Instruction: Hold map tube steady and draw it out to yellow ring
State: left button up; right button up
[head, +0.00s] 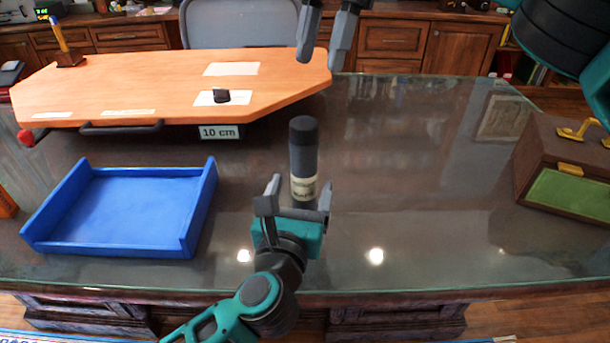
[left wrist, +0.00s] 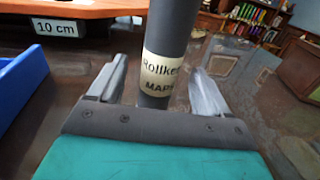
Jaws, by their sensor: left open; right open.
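The map tube (head: 303,157) stands upright on the glass-topped desk. My left gripper (head: 299,188) is open, with one finger on each side of the tube's lower part. In the left wrist view the gripper's fingers (left wrist: 158,85) stand apart from the tube, with gaps on both sides. My right gripper (head: 324,48) is open and empty, beyond and above the tube.
A blue tray (head: 125,205) lies left of the tube. A brown case (head: 540,165) stands at the right. The desk between tube and case is clear.

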aim_at(306, 175)
pick_arm(q)
jog(key=shift+w+d, duration=0.25)
jog(key=shift+w, duration=0.85)
jog(key=shift+w+d, duration=0.2)
jog(key=shift+w, duration=0.9)
